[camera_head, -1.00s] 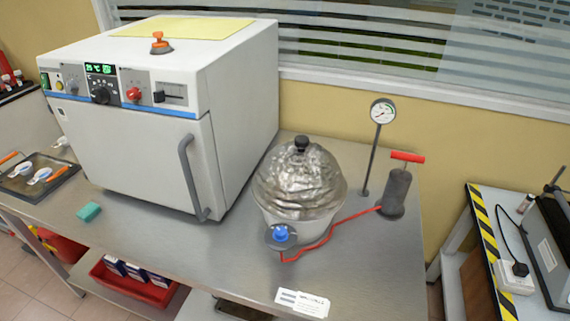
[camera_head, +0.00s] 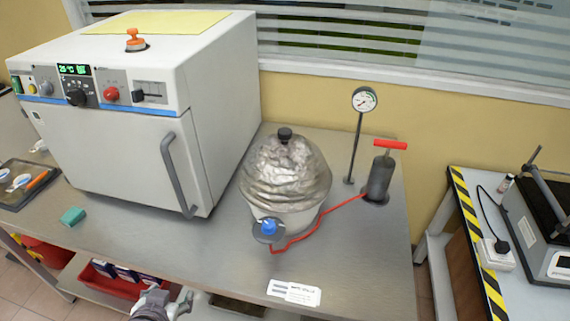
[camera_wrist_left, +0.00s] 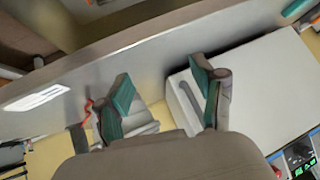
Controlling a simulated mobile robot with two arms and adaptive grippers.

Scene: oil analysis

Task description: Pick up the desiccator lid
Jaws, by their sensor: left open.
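The desiccator lid (camera_head: 286,172) is a silvery, crinkled foil-like dome with a black knob (camera_head: 285,134) on top. It sits on the pale desiccator body (camera_head: 306,220), which stands on the grey bench. A blue valve (camera_head: 268,227) is at the body's front. My left gripper (camera_head: 172,301) is at the bottom of the head view, in front of the bench edge and apart from the lid. In the left wrist view its two teal-padded fingers (camera_wrist_left: 160,95) are spread with nothing gripped. My right gripper is not in view.
A white oven (camera_head: 120,150) stands left of the desiccator. A red hose (camera_head: 320,222) runs to a hand pump (camera_head: 380,178), with a gauge (camera_head: 364,99) on a post beside it. A label card (camera_head: 294,292) and green sponge (camera_head: 73,216) lie near the front edge. The bench between them is clear.

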